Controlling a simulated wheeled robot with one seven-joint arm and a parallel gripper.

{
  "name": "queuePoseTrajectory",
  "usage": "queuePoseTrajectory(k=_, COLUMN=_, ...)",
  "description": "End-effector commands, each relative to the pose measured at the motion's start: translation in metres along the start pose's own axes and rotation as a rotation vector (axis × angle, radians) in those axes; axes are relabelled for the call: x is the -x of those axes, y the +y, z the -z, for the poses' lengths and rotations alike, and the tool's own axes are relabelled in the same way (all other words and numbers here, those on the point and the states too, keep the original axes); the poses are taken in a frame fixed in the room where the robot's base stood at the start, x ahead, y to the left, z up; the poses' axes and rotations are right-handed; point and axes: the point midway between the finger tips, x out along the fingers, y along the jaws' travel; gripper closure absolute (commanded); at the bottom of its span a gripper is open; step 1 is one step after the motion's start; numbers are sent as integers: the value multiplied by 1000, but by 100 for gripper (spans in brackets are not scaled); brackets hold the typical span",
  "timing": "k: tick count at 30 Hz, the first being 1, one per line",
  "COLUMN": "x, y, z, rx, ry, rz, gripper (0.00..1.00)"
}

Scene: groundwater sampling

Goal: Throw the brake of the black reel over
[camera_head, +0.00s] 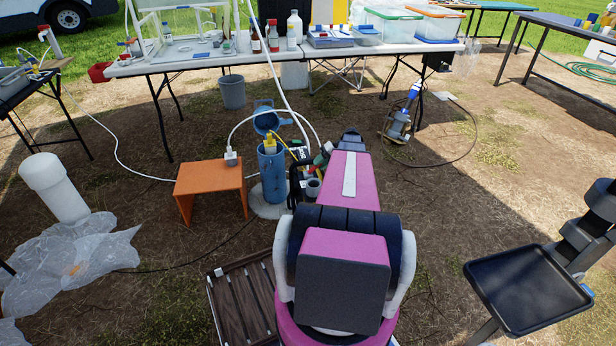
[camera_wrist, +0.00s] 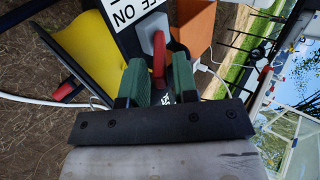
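My gripper (camera_wrist: 159,80) shows two green fingers in the wrist view, with a narrow gap between them. A red lever (camera_wrist: 158,55) stands in that gap, with a grey piece beside its upper end. The fingers lie on both sides of the lever; I see no clear contact. The lever is in front of a dark panel of the black reel (camera_wrist: 112,25), which bears a white label reading in part "EE ON". In the head view, my magenta arm hides most of the reel beside the blue well pipe (camera_head: 272,175).
An orange stool (camera_head: 209,181) stands left of the pipe; it also shows in the wrist view (camera_wrist: 195,22). A yellow part (camera_wrist: 85,55) is at the wrist view's left. White tubing loops above the pipe.

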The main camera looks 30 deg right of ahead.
Motion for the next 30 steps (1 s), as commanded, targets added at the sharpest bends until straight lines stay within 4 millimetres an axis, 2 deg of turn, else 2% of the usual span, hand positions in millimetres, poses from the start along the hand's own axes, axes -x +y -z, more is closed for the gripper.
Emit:
queuePoseTrajectory(k=1, x=0, y=0, z=0, rx=0, ry=0, rz=0, gripper=90)
queuePoseTrajectory(k=2, x=0, y=0, z=0, rx=0, ry=0, rz=0, gripper=100)
queuePoseTrajectory(k=3, x=0, y=0, z=0, rx=0, ry=0, rz=0, gripper=100)
queuePoseTrajectory(k=8, x=0, y=-2, z=0, rx=0, ry=-1, rz=-6, gripper=100)
queuePoseTrajectory(k=13, x=-4, y=-18, z=-2, rx=3, ry=-1, rz=-78, gripper=100)
queuePoseTrajectory(k=19, x=-9, y=-34, z=-1, rx=2, ry=-1, rz=-175, gripper=95)
queuePoseTrajectory(k=30, x=-9, y=-37, z=0, rx=1, ry=0, rz=-199, gripper=93)
